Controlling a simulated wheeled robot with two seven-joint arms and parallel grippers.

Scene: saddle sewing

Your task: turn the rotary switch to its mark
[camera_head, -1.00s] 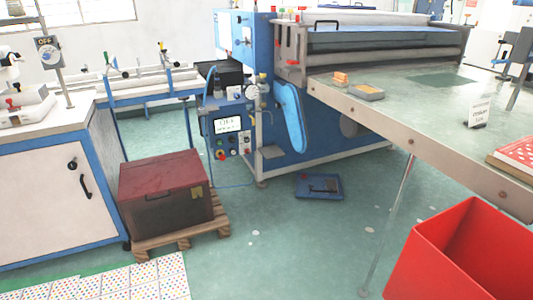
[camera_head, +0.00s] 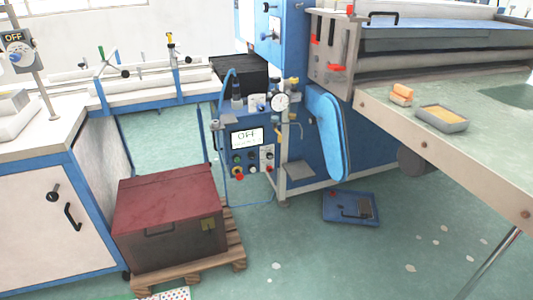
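A blue control panel (camera_head: 229,151) stands at the front of the blue machine, ahead of me. It has a small lit screen (camera_head: 246,138), coloured buttons and knobs below it, and a round gauge (camera_head: 279,102) above. A red knob (camera_head: 239,177) sits low on the panel. A separate box with a dial marked OFF (camera_head: 17,47) is on a post at the upper left. I cannot tell which of these is the rotary switch, and no mark is readable at this size. Neither of my grippers is in view.
A dark red chest (camera_head: 170,222) on a wooden pallet (camera_head: 231,262) stands on the floor before the panel, to the left. A blue tray (camera_head: 350,208) lies on the floor to the right. A green-topped table (camera_head: 470,165) juts in from the right. Floor between them is clear.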

